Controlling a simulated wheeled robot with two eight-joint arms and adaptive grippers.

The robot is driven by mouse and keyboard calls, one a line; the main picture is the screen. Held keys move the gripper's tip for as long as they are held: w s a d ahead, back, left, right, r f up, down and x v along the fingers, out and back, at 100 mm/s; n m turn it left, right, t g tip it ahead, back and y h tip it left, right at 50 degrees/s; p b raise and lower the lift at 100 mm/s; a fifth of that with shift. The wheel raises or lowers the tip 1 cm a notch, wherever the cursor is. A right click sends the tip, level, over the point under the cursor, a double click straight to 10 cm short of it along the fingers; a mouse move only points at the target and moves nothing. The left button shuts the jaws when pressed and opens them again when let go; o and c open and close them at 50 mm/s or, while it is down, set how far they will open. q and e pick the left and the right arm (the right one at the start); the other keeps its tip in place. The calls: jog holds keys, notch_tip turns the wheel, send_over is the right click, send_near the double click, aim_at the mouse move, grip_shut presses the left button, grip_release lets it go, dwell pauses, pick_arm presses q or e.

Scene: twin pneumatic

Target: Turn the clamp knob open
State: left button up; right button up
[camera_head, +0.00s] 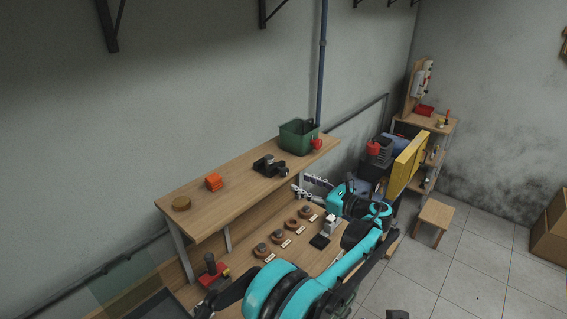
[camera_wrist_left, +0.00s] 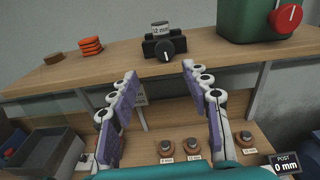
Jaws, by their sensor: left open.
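A small black device with a round front knob (camera_wrist_left: 166,50) and a "12 mm" label stands on the upper wooden shelf; it looks like the clamp. It also shows in the head view as a black device (camera_head: 269,166). The knob has a pale pointer mark on its upper part. My left gripper (camera_wrist_left: 159,70) is open and empty, its two purple-padded fingers pointing at the shelf on either side of the device, apart from it. In the head view the left gripper (camera_head: 300,183) is in front of the shelf's edge. My right gripper is not in view.
A green box (camera_head: 299,137) with a red knob (camera_wrist_left: 286,17) stands right of the device. Orange discs (camera_head: 214,181) and a brown disc (camera_head: 181,203) lie to its left. Several labelled round pieces (camera_head: 277,237) sit on the lower bench.

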aim_at(287, 173)
pick_arm(q)
jog(key=shift+m+y, duration=0.3)
jog(key=x, duration=0.4)
jog(key=w+x, duration=0.1)
jog(key=x, duration=0.1)
jog(key=shift+w+r+p, duration=0.15)
jog(key=shift+w+p, duration=0.05)
jog(key=shift+p, duration=0.1)
